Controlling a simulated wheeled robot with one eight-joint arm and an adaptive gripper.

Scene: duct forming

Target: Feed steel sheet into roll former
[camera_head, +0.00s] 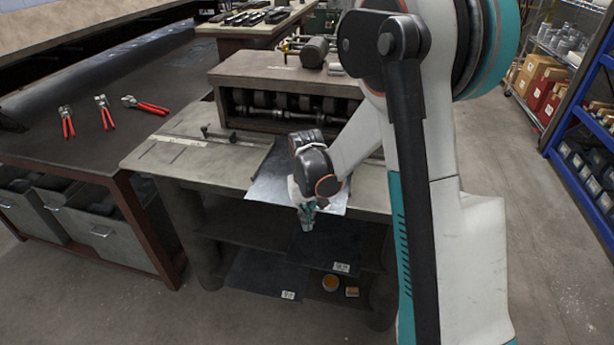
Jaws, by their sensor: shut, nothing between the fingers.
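The roll former (285,92) stands at the back of a bench, its row of dark rollers showing in the opening at its front. A shiny steel sheet (262,192) lies on the bench in front of the rollers. Its near edge reaches the bench's front edge, and my arm hides much of its middle and right. Whether its far edge touches the rollers cannot be told. My gripper (306,222) is shut and empty, pointing down at the sheet's near edge. Whether it touches the sheet is unclear.
Dark sheets (265,272) with labels lie on the shelf below. A table with red-handled pliers (105,112) stands at left.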

